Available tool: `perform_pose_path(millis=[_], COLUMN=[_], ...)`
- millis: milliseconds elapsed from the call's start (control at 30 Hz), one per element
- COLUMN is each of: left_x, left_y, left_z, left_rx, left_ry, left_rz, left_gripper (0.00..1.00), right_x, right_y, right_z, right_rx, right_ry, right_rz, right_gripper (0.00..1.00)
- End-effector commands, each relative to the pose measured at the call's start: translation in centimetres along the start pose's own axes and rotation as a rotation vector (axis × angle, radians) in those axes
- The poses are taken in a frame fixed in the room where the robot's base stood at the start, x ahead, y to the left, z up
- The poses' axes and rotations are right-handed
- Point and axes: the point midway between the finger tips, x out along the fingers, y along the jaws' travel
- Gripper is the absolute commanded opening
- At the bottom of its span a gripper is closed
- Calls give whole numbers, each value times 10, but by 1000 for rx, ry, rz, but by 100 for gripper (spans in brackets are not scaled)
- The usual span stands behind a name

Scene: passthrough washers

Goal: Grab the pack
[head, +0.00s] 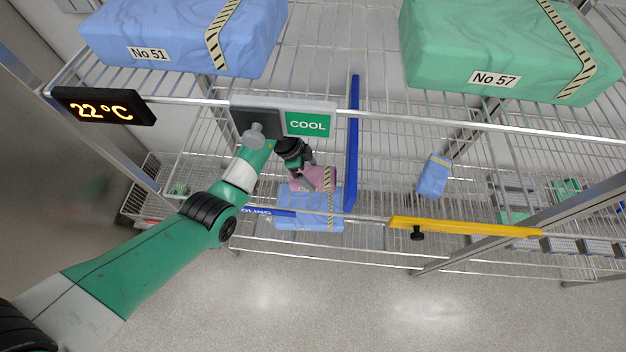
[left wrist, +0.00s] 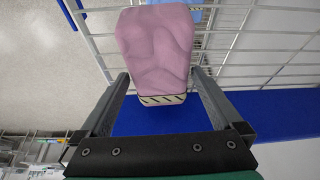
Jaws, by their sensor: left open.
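A wrapped pink pack (head: 325,177) with a striped band lies on the lower wire shelf, over or against a light blue pack (head: 290,222). My left gripper (head: 306,176) reaches under the upper shelf edge to the pink pack. In the left wrist view the pink pack (left wrist: 155,45) has its banded end toward me. My left gripper (left wrist: 160,73) is open, one finger on each side of that end, with gaps showing nearer the palm. Contact at the fingertips is unclear. My right gripper is not in view.
A blue divider (head: 352,145) stands right of the packs. The upper shelf rail carries a COOL sign (head: 308,124) and a temperature display (head: 104,106). A yellow bar (head: 465,227) runs along the lower shelf front. Large packs sit above; a small blue pack (head: 433,176) lies right.

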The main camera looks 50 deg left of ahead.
Motion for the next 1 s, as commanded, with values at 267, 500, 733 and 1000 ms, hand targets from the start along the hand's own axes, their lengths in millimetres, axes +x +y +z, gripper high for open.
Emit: perform_pose_path(millis=[267, 500, 733, 1000], left_x=[19, 19, 19, 18], left_y=[0, 0, 0, 0], left_z=[0, 0, 0, -1], left_rx=[1, 1, 1, 1], left_ry=[0, 0, 0, 1], left_rz=[-1, -1, 0, -1], left_gripper=[100, 73, 32, 16], right_x=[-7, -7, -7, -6], right_y=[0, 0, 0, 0], right_z=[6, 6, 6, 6], right_rx=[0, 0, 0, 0], right_ry=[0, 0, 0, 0], right_rz=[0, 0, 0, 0], right_gripper=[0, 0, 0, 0])
